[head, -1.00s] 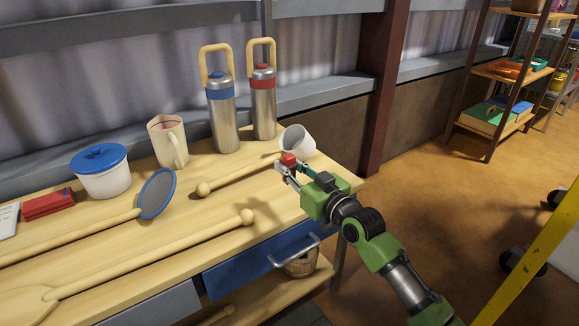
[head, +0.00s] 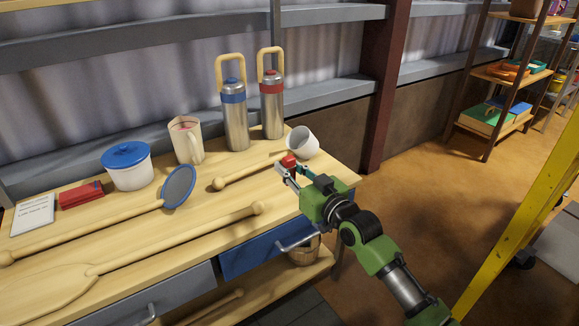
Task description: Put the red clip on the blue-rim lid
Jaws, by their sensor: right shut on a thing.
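My right gripper (head: 285,170) is shut on the red clip (head: 288,161) and holds it above the right end of the wooden table (head: 235,205). A white jar (head: 130,177) with a blue lid (head: 125,155) and a knob on top stands upright at the left of the table. A round grey disc with a blue rim (head: 179,187) is tilted up beside it, at the end of a long wooden handle. I cannot tell which of these is the blue-rim lid. Both are well left of the gripper. My left gripper is not in view.
Two steel flasks, blue-banded (head: 234,118) and red-banded (head: 271,105), stand at the back. A pitcher (head: 187,140) stands left of them. A white cup (head: 301,143) lies near the clip. Wooden utensils (head: 175,238), a red object (head: 81,194) and a paper (head: 33,215) lie on the table.

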